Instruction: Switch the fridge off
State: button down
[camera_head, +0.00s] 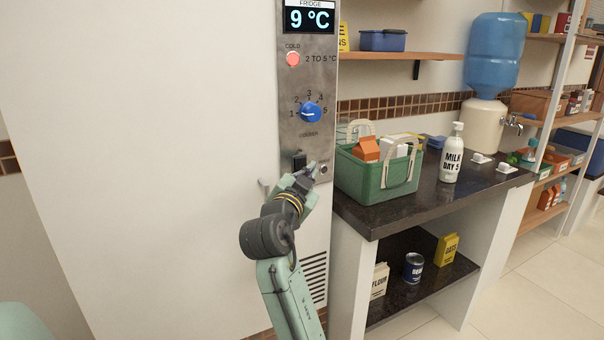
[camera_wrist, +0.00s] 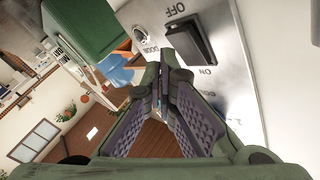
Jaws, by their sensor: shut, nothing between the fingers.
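The fridge (camera_head: 190,150) is a tall white cabinet with a steel control panel (camera_head: 325,110). Its display (camera_head: 309,17) reads 9 °C. A black rocker switch (camera_head: 299,160) sits low on the panel. In the wrist view the switch (camera_wrist: 190,42) lies between the labels OFF and ON; I cannot tell for sure which side is pressed in. My gripper (camera_head: 311,169) is shut and empty, just in front of the panel beside the switch's lower part. In the wrist view its fingertips (camera_wrist: 162,76) are close to the switch; contact is unclear.
A red lamp (camera_head: 293,59) marked COLD and a blue dial (camera_head: 311,113) are higher on the panel. A round metal part (camera_head: 323,169) is right of the switch. A green basket (camera_head: 375,175) and a milk bottle (camera_head: 452,155) stand on the dark counter (camera_head: 425,206) at right.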

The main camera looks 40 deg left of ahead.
jog(key=shift+a, duration=0.1)
dwell(0.6)
jog(key=shift+w+a, duration=0.15)
jog(key=shift+a, duration=0.15)
jog(key=shift+w+a+f, duration=0.1)
jog(key=shift+w+a, duration=0.05)
jog(key=shift+a, duration=0.15)
dwell(0.5)
jog(key=shift+d, duration=0.1)
jog(key=shift+s+d, duration=0.3)
jog(key=shift+d, duration=0.3)
jog(key=shift+s+d+r, duration=0.15)
jog(key=shift+s+d, duration=0.15)
jog(key=shift+d, duration=0.45)
jog(key=shift+s+d+r, duration=0.15)
jog(key=shift+s+d, duration=0.2)
jog(key=shift+d, duration=0.45)
jog(key=shift+s+d+r, duration=0.15)
jog(key=shift+s+d, duration=0.15)
jog(key=shift+d, duration=0.45)
jog(key=shift+r, duration=0.1)
